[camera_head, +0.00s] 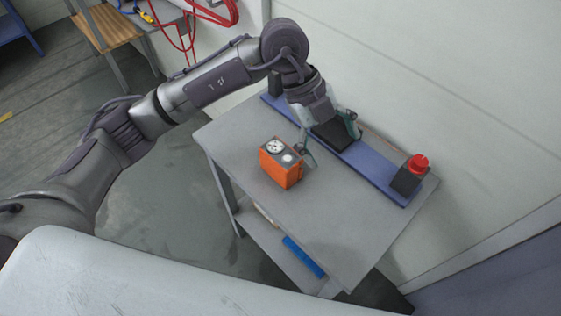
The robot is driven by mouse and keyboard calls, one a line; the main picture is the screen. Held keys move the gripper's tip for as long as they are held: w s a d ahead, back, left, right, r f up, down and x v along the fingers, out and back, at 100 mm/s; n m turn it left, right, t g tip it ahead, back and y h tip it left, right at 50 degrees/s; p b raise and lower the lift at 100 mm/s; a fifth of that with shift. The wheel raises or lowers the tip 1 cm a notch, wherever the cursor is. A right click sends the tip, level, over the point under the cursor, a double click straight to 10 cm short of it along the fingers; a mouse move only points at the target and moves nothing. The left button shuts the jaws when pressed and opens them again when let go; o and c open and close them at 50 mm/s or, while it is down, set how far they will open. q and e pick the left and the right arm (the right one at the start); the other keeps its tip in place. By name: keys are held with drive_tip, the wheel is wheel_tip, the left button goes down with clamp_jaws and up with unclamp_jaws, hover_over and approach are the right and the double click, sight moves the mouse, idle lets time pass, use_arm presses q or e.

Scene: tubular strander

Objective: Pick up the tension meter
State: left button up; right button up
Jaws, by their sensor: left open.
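The tension meter appears to be the small orange box (282,172) with a grey top and round dials, standing on a grey table. My left gripper (332,148) hangs over the table just behind and to the right of the orange box. Its fingers are spread apart and hold nothing that I can see. One finger is close to the box's right side in the picture; I cannot tell whether it touches. My right gripper is not in view.
The grey table (335,225) has free room in front of the box. A blue rail (375,170) with a dark block and red knob (417,163) runs along its back by the wall. A lower shelf holds a blue item (303,257). Red cables (222,14) hang at upper left.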

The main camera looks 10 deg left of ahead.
sight(281, 151)
use_arm(q)
drive_tip(key=w+a+r+n+t+y, duration=0.1)
drive_tip(key=w+a+n+y, duration=0.15)
drive_tip(key=a, duration=0.25)
drive_tip(key=w+a+n+t+y, duration=0.1)
drive_tip(key=w+a+y, duration=0.15)
drive_tip(key=a, duration=0.25)
drive_tip(key=shift+y, duration=0.5)
drive_tip(key=f, duration=0.2)
drive_tip(key=f+p, duration=0.1)
drive_tip(key=f, duration=0.2)
drive_tip(key=a+f+p, duration=0.1)
drive_tip(key=f, duration=0.2)
drive_tip(key=shift+s+f+p, duration=0.1)
drive_tip(key=shift+f+p, duration=0.35)
drive_tip(key=shift+f, duration=0.15)
wheel_tip(281, 151, down, 4)
drive_tip(key=shift+r+p, duration=0.15)
drive_tip(key=shift+p, duration=0.55)
drive_tip(key=shift+f, duration=0.35)
drive_tip(key=c, duration=1.4)
drive_tip(key=shift+r, duration=0.1)
drive_tip(key=shift+c, duration=1)
